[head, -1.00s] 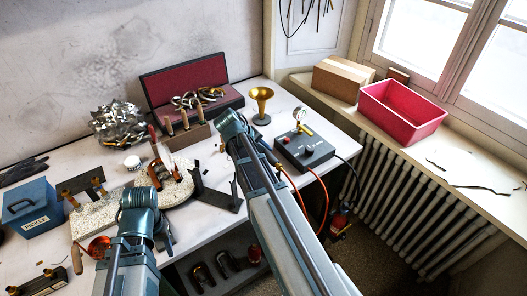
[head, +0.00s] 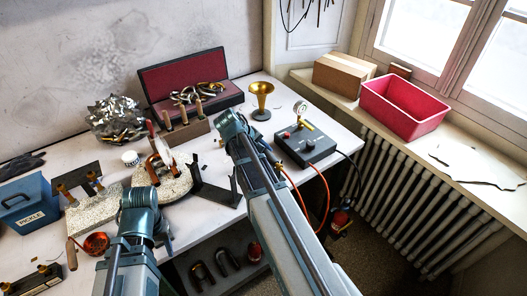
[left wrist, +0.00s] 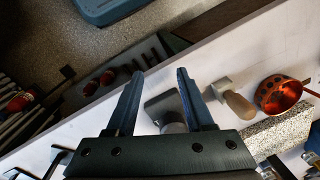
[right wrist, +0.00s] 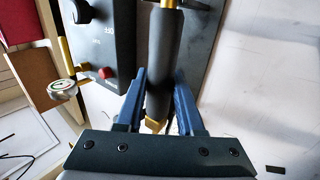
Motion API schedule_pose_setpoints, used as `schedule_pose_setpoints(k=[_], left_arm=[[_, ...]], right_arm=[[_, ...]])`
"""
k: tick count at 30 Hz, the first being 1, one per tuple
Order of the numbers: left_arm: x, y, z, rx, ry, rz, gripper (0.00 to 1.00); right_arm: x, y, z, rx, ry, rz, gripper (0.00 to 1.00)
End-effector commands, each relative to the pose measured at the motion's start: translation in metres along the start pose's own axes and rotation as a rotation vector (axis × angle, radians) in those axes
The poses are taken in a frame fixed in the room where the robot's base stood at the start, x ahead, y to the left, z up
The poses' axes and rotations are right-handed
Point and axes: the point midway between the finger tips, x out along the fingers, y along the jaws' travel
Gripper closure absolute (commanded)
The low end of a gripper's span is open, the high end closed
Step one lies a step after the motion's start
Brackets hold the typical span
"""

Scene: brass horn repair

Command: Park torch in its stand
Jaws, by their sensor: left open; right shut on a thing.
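The torch (right wrist: 162,65) has a dark cylindrical handle with brass at both ends. In the right wrist view my right gripper (right wrist: 159,88) is shut around its handle. In the head view my right arm hides the gripper's fingertips and the torch. A dark bracket with upright ends (head: 215,192), seemingly the torch stand, is on the bench just left of and below my right wrist. In the left wrist view my left gripper (left wrist: 158,85) is open and empty. It is above the bench's front edge, with a grey block (left wrist: 163,108) in sight between its fingers.
A black control box (head: 306,145) with a gauge and hoses is right of my right wrist. A brass bell (head: 262,97) stands behind. A copper bowl (head: 96,243), pale soldering blocks (head: 95,208) and a blue pickle box (head: 27,203) are at the left.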

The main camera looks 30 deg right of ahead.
Motion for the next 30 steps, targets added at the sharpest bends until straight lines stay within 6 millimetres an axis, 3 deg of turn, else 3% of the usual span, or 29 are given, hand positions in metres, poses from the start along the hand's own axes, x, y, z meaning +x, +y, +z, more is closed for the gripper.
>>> schedule_pose_setpoints(k=[8,9,14,20,25,30], left_arm=[[0.0011,0.0001,-0.0001,0.0,0.0,0.0,0.47],[0.0011,0.0001,-0.0001,0.0,0.0,0.0,0.47],[0.0011,0.0001,-0.0001,0.0,0.0,0.0,0.47],[0.0011,0.0001,-0.0001,0.0,0.0,0.0,0.47],[0.0012,0.0001,-0.0001,0.0,0.0,0.0,0.47],[0.0012,0.0001,-0.0001,0.0,0.0,0.0,0.47]], right_arm=[[0.0008,-0.0006,0.0001,0.0,0.0,0.001,1.0],[0.0008,-0.0006,0.0001,0.0,0.0,0.001,0.58],[0.0008,-0.0007,0.0001,0.0,0.0,0.0,0.29],[0.0009,-0.0007,0.0001,0.0,0.0,0.0,0.28],[0.001,-0.0009,0.0001,0.0,0.0,0.0,0.01],[0.0009,-0.0008,0.0002,0.0,0.0,0.0,0.0]])
